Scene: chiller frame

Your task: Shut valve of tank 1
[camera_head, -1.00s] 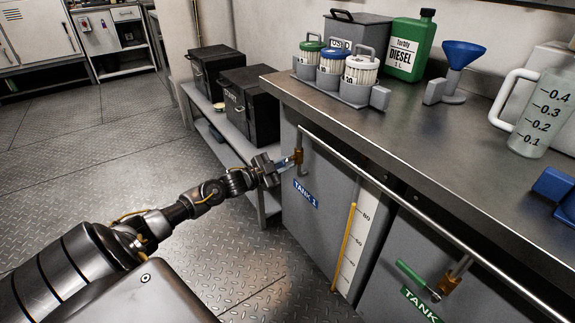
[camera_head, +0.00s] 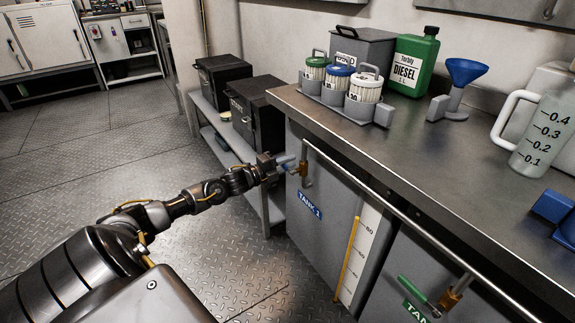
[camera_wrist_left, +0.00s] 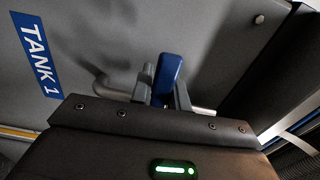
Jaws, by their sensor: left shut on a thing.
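The tank 1 valve has a brass body (camera_head: 305,171) on a pipe at the top left corner of the grey tank front, above the blue TANK 1 label (camera_head: 309,206). Its blue handle (camera_head: 285,159) points left from the body. My left gripper (camera_head: 281,164) is at the handle and shut on it, partly hiding it. In the left wrist view the blue handle (camera_wrist_left: 171,68) stands between the two fingers, with the TANK 1 label (camera_wrist_left: 38,55) at upper left. My right gripper is not in view.
A metal rail (camera_head: 372,188) runs along the counter front. A second valve with a green handle (camera_head: 412,288) is at lower right. Black boxes (camera_head: 257,108) stand on a low shelf left of the tank. Filters, a diesel can (camera_head: 411,65) and a funnel stand on the counter.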

